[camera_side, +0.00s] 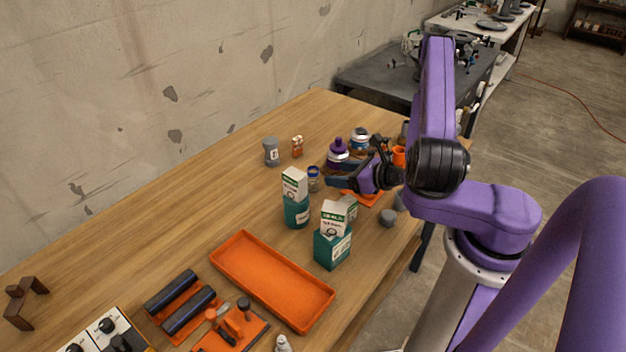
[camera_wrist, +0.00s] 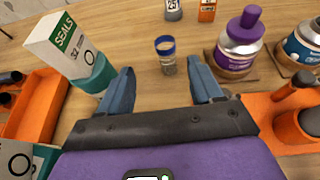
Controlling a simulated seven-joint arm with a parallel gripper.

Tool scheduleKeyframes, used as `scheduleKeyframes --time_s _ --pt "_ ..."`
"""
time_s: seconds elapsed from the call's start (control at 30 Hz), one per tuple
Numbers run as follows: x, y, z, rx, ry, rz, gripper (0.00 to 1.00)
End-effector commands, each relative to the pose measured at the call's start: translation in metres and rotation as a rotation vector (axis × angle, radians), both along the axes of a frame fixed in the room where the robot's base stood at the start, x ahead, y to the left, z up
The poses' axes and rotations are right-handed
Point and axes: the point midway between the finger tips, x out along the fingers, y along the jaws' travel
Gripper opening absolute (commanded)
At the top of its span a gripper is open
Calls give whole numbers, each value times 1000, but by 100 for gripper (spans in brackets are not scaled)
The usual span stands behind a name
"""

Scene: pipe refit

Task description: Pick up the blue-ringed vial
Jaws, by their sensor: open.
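The blue-ringed vial (camera_wrist: 166,55) is a small clear container with a blue band near its top, standing upright on the wooden table. In the side view the vial (camera_side: 313,179) stands behind the teal-based seals box and just left of my gripper. My gripper (camera_side: 334,176) is open and empty. In the wrist view my gripper (camera_wrist: 161,88) has its two blue-grey fingers spread wide, and the vial stands beyond the fingertips, between their lines. The vial does not appear to touch either finger.
A white seals box in a teal holder (camera_wrist: 72,48) stands close to the left finger. A purple-capped bottle (camera_wrist: 238,45) stands right of the vial. A grey canister (camera_side: 271,152) and a small orange box (camera_side: 297,146) stand behind. An empty orange tray (camera_side: 270,280) lies in front.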

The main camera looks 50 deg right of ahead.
Motion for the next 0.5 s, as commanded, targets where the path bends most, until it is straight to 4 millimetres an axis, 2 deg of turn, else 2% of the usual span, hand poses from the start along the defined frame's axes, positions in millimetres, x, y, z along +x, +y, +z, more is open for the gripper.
scheduleKeyframes --time_s 0.3,0.5 --pt "51 4 -21 -4 -2 7 65" --pt "67 4 -28 -1 0 3 65"
